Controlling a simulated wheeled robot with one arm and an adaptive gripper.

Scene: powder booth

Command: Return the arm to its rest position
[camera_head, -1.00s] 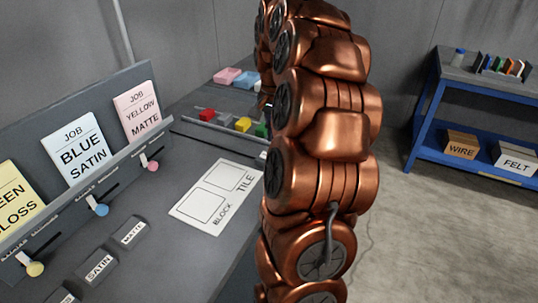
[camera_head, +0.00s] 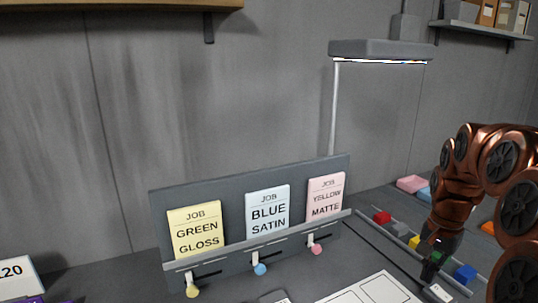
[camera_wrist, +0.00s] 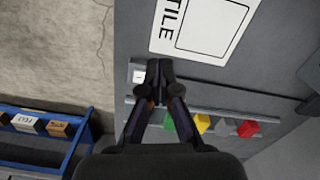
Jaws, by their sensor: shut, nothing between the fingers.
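My copper-coloured arm (camera_head: 460,185) reaches in from the right edge of the head view, bent downward. My gripper (camera_head: 432,268) points down over the bench, beside the row of coloured blocks. In the wrist view my gripper (camera_wrist: 160,68) has its dark fingertips together with nothing between them. It hangs over the grey bench near a small white label (camera_wrist: 138,75) and the white sheet marked TILE (camera_wrist: 205,28). How high the tips are above the bench I cannot tell.
A red block (camera_head: 381,216), yellow block (camera_head: 414,241) and blue block (camera_head: 464,273) sit in a row. Job cards stand in a rack (camera_head: 250,257). A lamp (camera_head: 380,50) overhangs the bench.

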